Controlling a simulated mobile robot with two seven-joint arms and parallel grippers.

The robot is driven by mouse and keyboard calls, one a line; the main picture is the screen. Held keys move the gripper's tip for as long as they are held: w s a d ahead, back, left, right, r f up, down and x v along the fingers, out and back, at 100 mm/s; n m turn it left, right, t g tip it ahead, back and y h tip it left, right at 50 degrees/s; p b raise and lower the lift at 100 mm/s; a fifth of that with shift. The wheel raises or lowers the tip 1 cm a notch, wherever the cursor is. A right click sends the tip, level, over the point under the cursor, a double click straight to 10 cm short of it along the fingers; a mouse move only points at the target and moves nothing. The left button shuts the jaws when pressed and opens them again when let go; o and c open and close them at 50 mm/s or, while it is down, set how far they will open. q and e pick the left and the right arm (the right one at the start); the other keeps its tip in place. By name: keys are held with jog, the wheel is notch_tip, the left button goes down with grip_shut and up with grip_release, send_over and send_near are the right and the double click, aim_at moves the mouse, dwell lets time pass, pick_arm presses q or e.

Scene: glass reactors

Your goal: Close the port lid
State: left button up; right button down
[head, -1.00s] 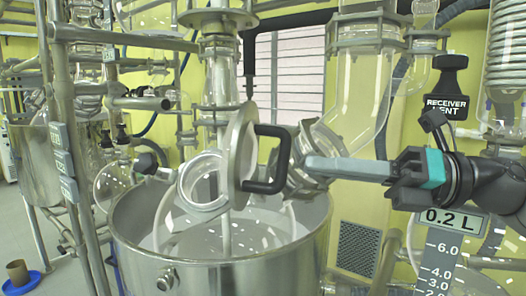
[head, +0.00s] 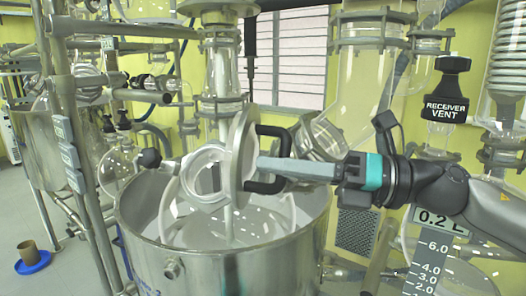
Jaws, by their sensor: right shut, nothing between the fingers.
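The port lid is a round grey metal disc (head: 236,155) with a black handle (head: 286,133). It stands swung open, nearly edge-on, above the steel vessel. The glass port with its pale ring (head: 208,178) is just left of the lid and partly overlaps it in the picture. My right gripper (head: 262,168) reaches in from the right with its fingers shut and empty. Its tips show within the outline of the handle, close to the lid's face. I cannot tell whether they touch the lid or the handle. My left gripper is not in view.
The steel vessel (head: 240,262) with a clear bath stands below. A metal pipe frame (head: 62,130) is at the left. Glass pipework (head: 362,75) rises behind. A black "RECEIVER VENT" tag (head: 449,108) and a "0.2 L" scale (head: 437,262) are at the right.

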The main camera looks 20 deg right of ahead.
jog(key=shift+p+x, duration=0.8)
jog(key=shift+x, duration=0.3)
